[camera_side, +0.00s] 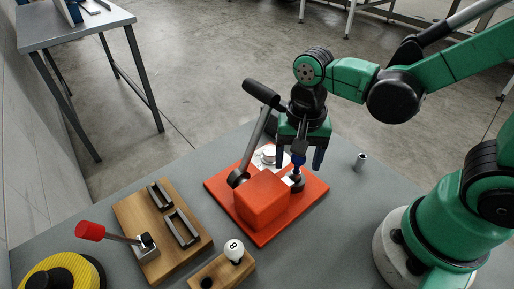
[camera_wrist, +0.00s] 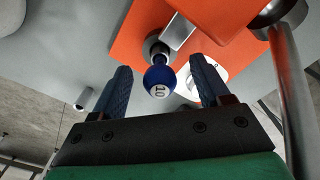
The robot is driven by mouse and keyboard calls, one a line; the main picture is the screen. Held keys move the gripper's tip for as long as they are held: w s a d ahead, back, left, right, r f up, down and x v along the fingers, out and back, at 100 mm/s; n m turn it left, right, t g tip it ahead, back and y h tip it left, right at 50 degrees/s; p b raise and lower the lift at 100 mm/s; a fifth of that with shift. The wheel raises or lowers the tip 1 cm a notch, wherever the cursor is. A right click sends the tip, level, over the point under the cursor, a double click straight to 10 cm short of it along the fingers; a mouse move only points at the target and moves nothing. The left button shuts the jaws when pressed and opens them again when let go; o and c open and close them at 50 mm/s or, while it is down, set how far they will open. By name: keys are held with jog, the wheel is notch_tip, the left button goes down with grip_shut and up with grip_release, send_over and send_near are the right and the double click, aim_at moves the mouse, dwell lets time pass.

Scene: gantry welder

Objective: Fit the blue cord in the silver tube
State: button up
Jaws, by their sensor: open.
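I see no blue cord in either view. A small silver tube (camera_side: 361,160) stands upright on the grey table, right of the orange device; it also shows at the left of the wrist view (camera_wrist: 83,99). My gripper (camera_side: 299,158) points down over the right side of the orange device. Its two dark blue fingers (camera_wrist: 161,75) are apart. A blue ball (camera_wrist: 159,81) marked 10 sits between them with gaps on both sides, on a dark stem. My fingers partly surround it in the side view.
The orange device (camera_side: 265,199) carries a long lever (camera_side: 257,135) with a black handle, close left of my gripper. A wooden board (camera_side: 150,222) with black handles and a red-knobbed lever (camera_side: 90,231), an 8-ball knob (camera_side: 234,249) and a yellow disc (camera_side: 55,275) lie front left.

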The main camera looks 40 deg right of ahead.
jog(key=shift+r, duration=2.6)
jog(key=shift+w+d+r+n+t, duration=0.15)
jog(key=shift+d+r+n+t, duration=0.1)
jog(key=shift+d+n+t, duration=0.25)
jog(key=shift+w+d+r+n+t, duration=0.35)
jog(key=shift+d+n+t, duration=0.35)
jog(key=shift+n+t, duration=0.5)
jog(key=shift+w+d+r+n+t, duration=0.4)
jog(key=shift+d+n+t, duration=0.35)
jog(key=shift+n, duration=0.7)
jog(key=shift+w+d+r+n+t, duration=0.2)
jog(key=shift+w+d+n+t, duration=0.35)
jog(key=shift+n+t, duration=0.7)
